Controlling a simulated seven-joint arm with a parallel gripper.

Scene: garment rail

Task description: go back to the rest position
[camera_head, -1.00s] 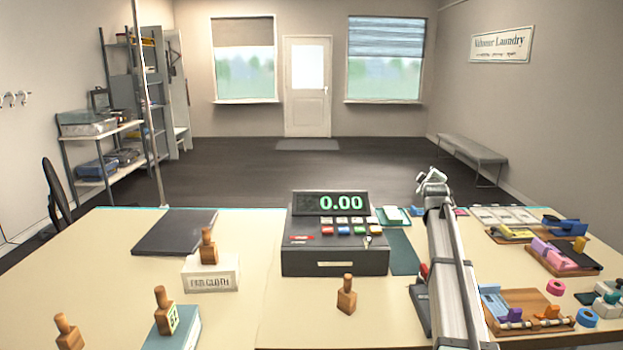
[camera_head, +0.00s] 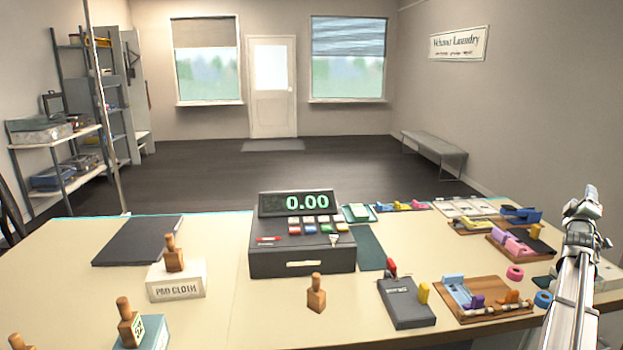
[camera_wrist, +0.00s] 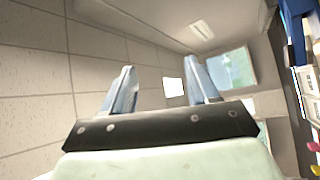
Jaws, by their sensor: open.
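My gripper (camera_head: 590,200) is at the right side of the head view, raised above the right end of the table (camera_head: 215,325). In the wrist view the gripper (camera_wrist: 160,82) shows two pale blue-grey fingers spread apart with nothing between them. Behind the fingers the wrist view shows the ceiling, a window and a wall. The gripper touches nothing that I can see. My arm covers part of the table's right end.
A cash register (camera_head: 302,245) stands mid-table. The table's front middle is mostly clear.

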